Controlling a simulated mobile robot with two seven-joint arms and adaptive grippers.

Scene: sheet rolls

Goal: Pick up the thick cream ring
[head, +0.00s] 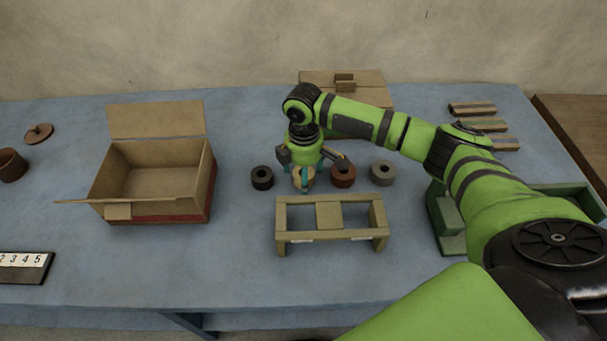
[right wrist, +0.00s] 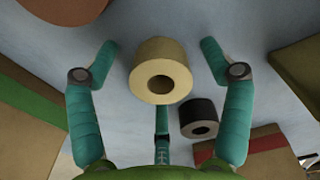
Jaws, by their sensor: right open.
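The thick cream ring (head: 304,174) stands on the blue table behind the wooden stand, partly hidden by my right gripper in the head view. My right gripper (right wrist: 158,48) is open, one finger on each side of the ring, with a gap visible on both sides. In the head view my right gripper (head: 304,180) points down over the ring. My left gripper is not in view.
A black ring (head: 262,184) is left of the cream ring; a brown ring (head: 343,182) and a grey ring (head: 382,180) are to its right. A wooden stand (head: 283,228) is in front. An open cardboard box (head: 156,121) stands at left. The table's front left is mostly clear.

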